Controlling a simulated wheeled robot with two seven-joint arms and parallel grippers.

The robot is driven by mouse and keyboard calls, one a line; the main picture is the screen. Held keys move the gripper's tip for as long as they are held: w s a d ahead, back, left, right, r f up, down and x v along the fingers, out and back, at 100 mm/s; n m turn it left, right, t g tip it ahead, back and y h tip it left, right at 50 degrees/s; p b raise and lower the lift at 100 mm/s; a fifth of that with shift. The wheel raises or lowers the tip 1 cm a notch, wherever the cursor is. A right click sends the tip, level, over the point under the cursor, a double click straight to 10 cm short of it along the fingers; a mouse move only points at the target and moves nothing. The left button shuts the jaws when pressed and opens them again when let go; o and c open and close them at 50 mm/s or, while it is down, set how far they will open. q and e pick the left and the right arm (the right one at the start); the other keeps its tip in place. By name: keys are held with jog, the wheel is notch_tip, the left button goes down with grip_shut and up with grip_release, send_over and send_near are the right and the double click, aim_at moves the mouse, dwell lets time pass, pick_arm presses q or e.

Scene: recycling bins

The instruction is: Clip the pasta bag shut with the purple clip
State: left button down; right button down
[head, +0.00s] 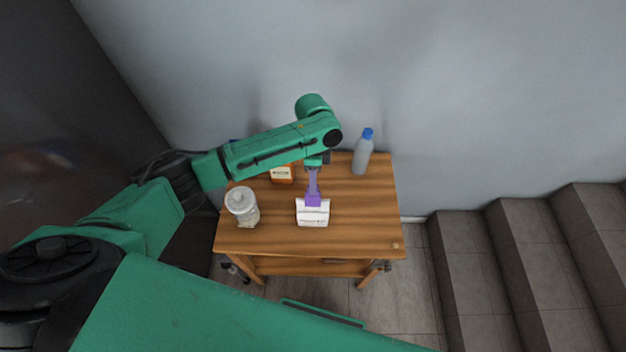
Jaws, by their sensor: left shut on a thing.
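The pasta bag (312,218) is a small white packet with dark print, standing on the wooden table near its middle. The purple clip (313,190) is upright over the bag, its wide lower end at the bag's top edge. I cannot tell whether it grips the bag or only touches it. My left gripper (315,168) is above the bag, pointing down, shut on the upper end of the purple clip. Its fingers are small and partly hidden by the wrist. My right gripper is not in view.
On the wooden table (370,220), a clear jar (242,206) stands left of the bag, an orange-brown labelled container (282,174) behind it, and a grey bottle with a blue cap (361,155) at the back right. The right part of the tabletop is clear. Stairs (480,270) lie to the right.

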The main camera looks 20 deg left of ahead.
pick_arm(q)
jog(key=shift+f, duration=0.25)
jog(key=c, duration=0.8)
grip_release()
jog(key=shift+o, duration=0.5)
notch_tip(320, 180, up, 6)
jog(key=p, duration=0.6)
jog(key=shift+f, duration=0.1)
jog(key=shift+r, duration=1.1)
